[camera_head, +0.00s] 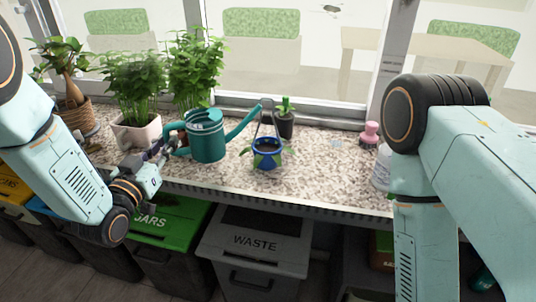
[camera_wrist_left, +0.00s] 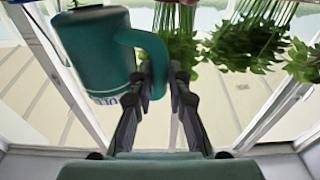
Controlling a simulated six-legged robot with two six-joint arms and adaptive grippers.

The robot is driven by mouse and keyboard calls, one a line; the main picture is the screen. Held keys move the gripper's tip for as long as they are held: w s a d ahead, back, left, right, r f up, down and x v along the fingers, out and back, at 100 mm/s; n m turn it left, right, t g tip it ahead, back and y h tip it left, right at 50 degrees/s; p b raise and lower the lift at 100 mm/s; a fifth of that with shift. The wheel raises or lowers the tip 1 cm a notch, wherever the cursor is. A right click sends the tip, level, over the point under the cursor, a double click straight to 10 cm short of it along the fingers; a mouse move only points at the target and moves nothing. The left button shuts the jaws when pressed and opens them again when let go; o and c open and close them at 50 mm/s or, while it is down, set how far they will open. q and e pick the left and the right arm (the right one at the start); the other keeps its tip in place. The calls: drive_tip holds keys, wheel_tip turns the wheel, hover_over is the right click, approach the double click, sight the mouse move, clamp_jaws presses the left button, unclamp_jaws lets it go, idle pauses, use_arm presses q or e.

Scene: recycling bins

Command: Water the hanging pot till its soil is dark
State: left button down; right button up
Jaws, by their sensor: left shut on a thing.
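The teal watering can (camera_head: 207,137) is upright over the counter, its spout pointing up and right toward the hanging pot. I cannot tell whether its base touches the counter. My left gripper (camera_head: 168,147) is shut on its handle, at the can's left side. In the left wrist view the can (camera_wrist_left: 97,50) shows upside down, its handle between the fingers (camera_wrist_left: 158,82). The blue hanging pot (camera_head: 267,160), with leaves at its sides and a hanger above, is right of the can. Its soil looks brownish, too small to judge. My right gripper is outside the frames.
The speckled counter (camera_head: 326,178) is clear right of the blue pot. Leafy plants (camera_head: 137,85) stand left behind the can. A small dark pot (camera_head: 285,124) is by the window. A pink-topped bottle (camera_head: 370,134) and a white bottle (camera_head: 381,168) stand right. Bins (camera_head: 255,245) are below.

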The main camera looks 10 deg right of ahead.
sight(163, 131)
use_arm(q)
drive_tip(key=shift+s+r, duration=0.3)
drive_tip(key=shift+s, duration=0.05)
drive_tip(key=shift+w+r+p, duration=0.35)
drive_tip(key=shift+r+p, duration=0.2)
drive_tip(key=shift+p, duration=0.1)
drive_tip(key=shift+r+p, duration=0.3)
drive_tip(key=shift+r, duration=0.05)
drive_tip(key=shift+s+r+p, duration=0.3)
drive_tip(key=shift+r+p, duration=0.05)
drive_tip(key=shift+r, duration=0.3)
drive_tip(key=shift+w+f, duration=0.25)
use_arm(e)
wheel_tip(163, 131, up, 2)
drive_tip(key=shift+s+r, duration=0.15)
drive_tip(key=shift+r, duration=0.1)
use_arm(q)
drive_tip(key=shift+s+r, duration=0.15)
drive_tip(key=shift+s, duration=0.05)
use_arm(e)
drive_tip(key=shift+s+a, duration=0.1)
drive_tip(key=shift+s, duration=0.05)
use_arm(q)
drive_tip(key=shift+w, duration=0.2)
drive_tip(key=shift+s, duration=0.15)
